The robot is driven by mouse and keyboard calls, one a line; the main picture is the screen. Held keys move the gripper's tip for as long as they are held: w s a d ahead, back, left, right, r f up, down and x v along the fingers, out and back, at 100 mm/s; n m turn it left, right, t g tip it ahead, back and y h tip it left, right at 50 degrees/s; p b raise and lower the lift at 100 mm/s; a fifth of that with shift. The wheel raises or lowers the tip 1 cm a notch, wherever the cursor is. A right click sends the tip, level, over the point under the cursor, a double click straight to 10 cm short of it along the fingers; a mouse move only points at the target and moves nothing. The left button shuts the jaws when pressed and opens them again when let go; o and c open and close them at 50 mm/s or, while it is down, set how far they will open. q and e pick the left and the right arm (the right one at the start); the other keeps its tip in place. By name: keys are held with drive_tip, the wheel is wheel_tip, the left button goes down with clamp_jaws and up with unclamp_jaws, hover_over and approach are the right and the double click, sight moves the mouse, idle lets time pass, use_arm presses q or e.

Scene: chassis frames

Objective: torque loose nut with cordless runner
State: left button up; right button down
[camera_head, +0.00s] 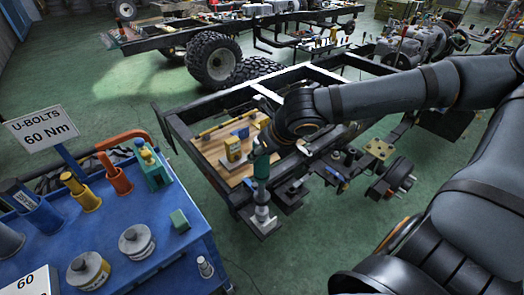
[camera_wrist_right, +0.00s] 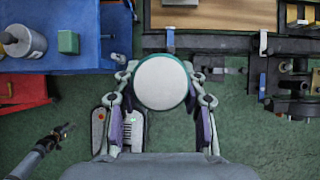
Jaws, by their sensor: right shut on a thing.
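The cordless runner (camera_head: 261,167) has a green body and a grey lower end. It is upright in my right gripper (camera_head: 262,150), over a grey plate (camera_head: 258,229) beside the chassis frame (camera_head: 193,153). In the right wrist view its round white top (camera_wrist_right: 160,83) fills the space between the fingers of my right gripper (camera_wrist_right: 163,105). I cannot tell whether its tip touches anything. I cannot make out the loose nut. A dark jointed shape (camera_wrist_right: 42,149) at the lower left of the wrist view may be my left gripper; its jaws are unclear.
A blue cart (camera_head: 190,252) stands at the left with cylinders, a green block (camera_head: 179,220) and a U-BOLTS sign (camera_head: 48,133). A wooden board (camera_head: 215,158) with small parts lies within the frame. Another chassis with wheels (camera_head: 212,58) stands behind. Green floor is open between cart and frame.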

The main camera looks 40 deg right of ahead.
drive_tip(key=shift+f, duration=1.1)
idle(0.7)
drive_tip(key=shift+f+b, duration=0.5)
drive_tip(key=shift+f, duration=0.1)
idle(1.2)
drive_tip(key=shift+f, duration=0.1)
idle(0.4)
drive_tip(key=shift+s+p, duration=0.1)
drive_tip(key=shift+p, duration=0.25)
idle(0.6)
drive_tip(key=shift+r+p, duration=0.4)
drive_tip(key=shift+p, duration=0.1)
drive_tip(key=shift+r+p, duration=1.2)
drive_tip(key=shift+p, duration=0.3)
